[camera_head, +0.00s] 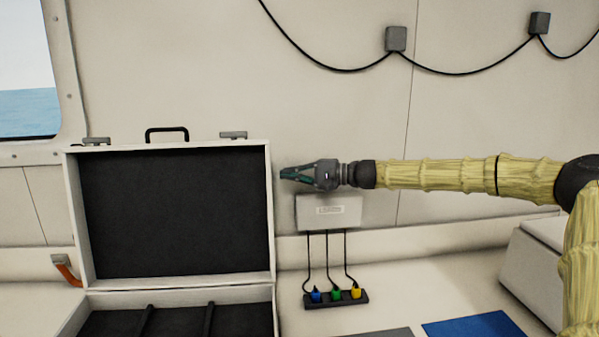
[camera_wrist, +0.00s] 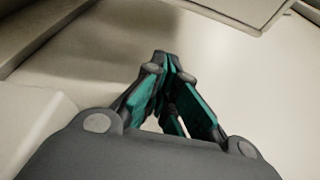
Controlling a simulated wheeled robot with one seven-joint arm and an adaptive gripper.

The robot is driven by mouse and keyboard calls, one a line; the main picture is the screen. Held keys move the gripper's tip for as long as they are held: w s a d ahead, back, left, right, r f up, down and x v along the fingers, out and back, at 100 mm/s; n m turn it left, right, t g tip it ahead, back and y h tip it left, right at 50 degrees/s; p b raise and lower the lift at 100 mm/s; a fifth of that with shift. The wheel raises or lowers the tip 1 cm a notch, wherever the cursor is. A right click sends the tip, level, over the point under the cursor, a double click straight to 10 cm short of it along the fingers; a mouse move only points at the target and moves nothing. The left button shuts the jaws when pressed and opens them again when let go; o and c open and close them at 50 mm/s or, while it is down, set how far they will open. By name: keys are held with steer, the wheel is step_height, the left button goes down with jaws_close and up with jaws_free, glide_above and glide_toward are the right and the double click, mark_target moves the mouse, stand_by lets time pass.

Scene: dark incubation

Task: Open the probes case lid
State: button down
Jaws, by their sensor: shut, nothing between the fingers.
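The probes case is a white box with a black lining, at the left in the head view. Its lid (camera_head: 272,215) stands upright and open, with a black handle (camera_head: 167,130) and two grey latches on its top edge. The case's lower part (camera_head: 255,293) shows black dividers and is cut off by the bottom of the picture. My gripper (camera_head: 281,175) is shut and empty, just right of the lid's right edge and apart from it. In the wrist view its teal fingers (camera_wrist: 163,60) meet at the tips.
A white box (camera_head: 330,211) on the wall sends cables to a black strip (camera_head: 336,300) with blue, green and yellow plugs. A blue mat (camera_head: 475,325) lies at front right. A white case (camera_head: 535,255) stands at the right. An orange strap (camera_head: 67,271) is at the left.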

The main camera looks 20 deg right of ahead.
steer(key=a+p, duration=0.2)
steer(key=a, duration=0.1)
steer(key=s+a+p, duration=0.1)
steer(key=a, duration=0.1)
steer(key=shift+r, duration=0.25)
stand_by(0.5)
steer(key=shift+s, duration=0.1)
steer(key=shift+s+a+r+n+t+y+b, duration=0.15)
steer(key=shift+s+a+r+n+b, duration=0.2)
steer(key=shift+s+b, duration=0.65)
steer(key=shift+s+a+r+n+t+y+b, duration=0.15)
steer(key=shift+s+r+n+b, duration=0.4)
steer(key=shift+b, duration=0.7)
steer(key=shift+s+a+r+n+y+b, duration=0.1)
steer(key=shift+s+a+r+n+b, duration=0.2)
steer(key=shift+s+b, duration=0.75)
steer(key=shift+w+f, duration=0.15)
